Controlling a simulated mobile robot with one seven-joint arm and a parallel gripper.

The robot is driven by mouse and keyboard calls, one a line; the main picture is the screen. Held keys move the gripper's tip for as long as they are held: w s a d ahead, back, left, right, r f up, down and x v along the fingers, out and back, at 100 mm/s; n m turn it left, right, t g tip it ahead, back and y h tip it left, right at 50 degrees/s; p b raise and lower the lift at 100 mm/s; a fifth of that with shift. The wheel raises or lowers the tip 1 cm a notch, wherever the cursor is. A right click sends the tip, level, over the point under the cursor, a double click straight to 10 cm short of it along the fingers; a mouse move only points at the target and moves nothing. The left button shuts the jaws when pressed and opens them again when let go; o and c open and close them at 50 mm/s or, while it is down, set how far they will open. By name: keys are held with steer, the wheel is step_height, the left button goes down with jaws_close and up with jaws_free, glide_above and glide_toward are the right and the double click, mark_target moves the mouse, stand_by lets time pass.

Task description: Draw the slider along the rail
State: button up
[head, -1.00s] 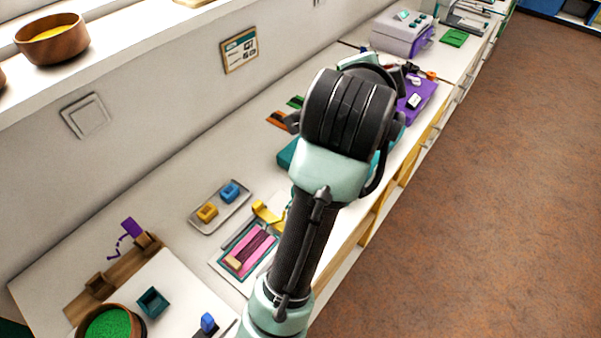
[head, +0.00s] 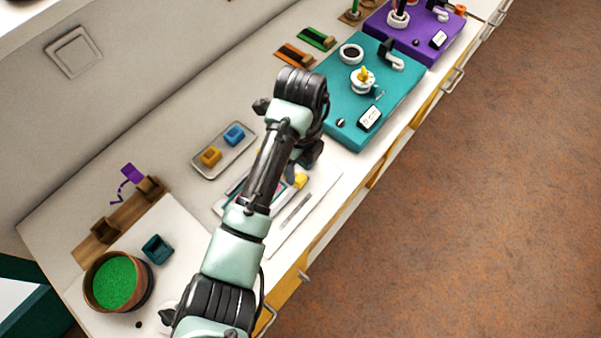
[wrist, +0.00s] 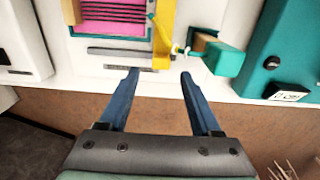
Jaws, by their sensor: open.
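My gripper (wrist: 160,74) is open, with two blue fingers apart and nothing between them. Its tips point at the counter near the front edge. Beyond them in the wrist view lie narrow grey strips (wrist: 118,54) and a pink panel (wrist: 115,20) with dark lines across it. A yellow bar (wrist: 164,32) runs beside the panel, and a small wooden piece (wrist: 71,11) sits at its left end. I cannot tell for sure which piece is the slider. In the head view my arm covers most of the panel; a grey strip (head: 290,211) shows beside it.
A teal block (wrist: 224,60) with a wooden end stands right of the fingers. A teal board (head: 350,118) and a purple board (head: 425,30) lie farther along the counter. A grey tray (head: 203,170) holds blue and yellow pieces. A green-filled bowl (head: 150,284) stands nearer.

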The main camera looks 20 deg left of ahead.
mark_target(301, 178)
step_height(301, 178, down, 5)
stand_by(0.3)
steer(key=shift+w, duration=0.1)
jaws_close()
stand_by(1.3)
